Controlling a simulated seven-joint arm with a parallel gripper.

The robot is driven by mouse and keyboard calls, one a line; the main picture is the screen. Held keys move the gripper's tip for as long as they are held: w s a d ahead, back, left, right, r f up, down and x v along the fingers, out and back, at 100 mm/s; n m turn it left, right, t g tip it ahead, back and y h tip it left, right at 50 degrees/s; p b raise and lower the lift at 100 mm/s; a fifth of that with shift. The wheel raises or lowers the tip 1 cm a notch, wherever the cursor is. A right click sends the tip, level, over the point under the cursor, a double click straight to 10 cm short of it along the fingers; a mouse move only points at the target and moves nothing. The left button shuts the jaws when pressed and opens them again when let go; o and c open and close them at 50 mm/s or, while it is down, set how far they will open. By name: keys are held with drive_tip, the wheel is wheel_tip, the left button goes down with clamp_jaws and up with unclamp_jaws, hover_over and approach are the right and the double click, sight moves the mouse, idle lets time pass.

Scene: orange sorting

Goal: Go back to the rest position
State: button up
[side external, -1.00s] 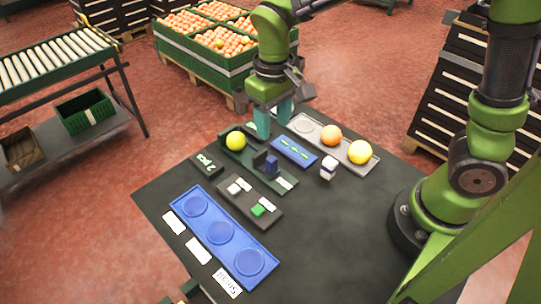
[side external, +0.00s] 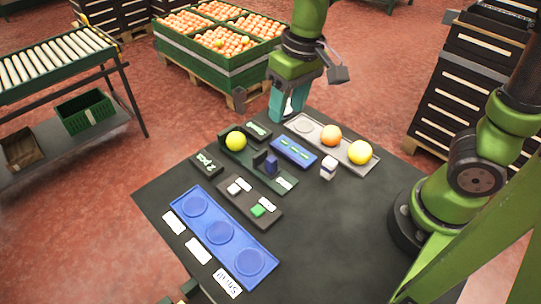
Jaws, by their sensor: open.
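My gripper (side external: 287,106) has teal fingers and hangs above the far edge of the dark table (side external: 330,224). It is open, with nothing seen between its fingers.
A blue tray (side external: 223,232) with three empty round recesses lies at the front left, with white labels beside it. A small blue tray (side external: 293,151), a white-and-dark block (side external: 328,168) and a dark tray (side external: 248,202) with small blocks stand mid-table. The table's front right is clear.

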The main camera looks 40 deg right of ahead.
drive_tip(key=s+d+r+m+t+y, duration=0.1)
drive_tip(key=s+d+r+m+t, duration=0.2)
drive_tip(key=s+d+r+t, duration=0.2)
drive_tip(key=shift+s+d+m+t, duration=0.3)
drive_tip(key=shift+s+d+t, duration=0.2)
drive_tip(key=shift+s+d, duration=1.05)
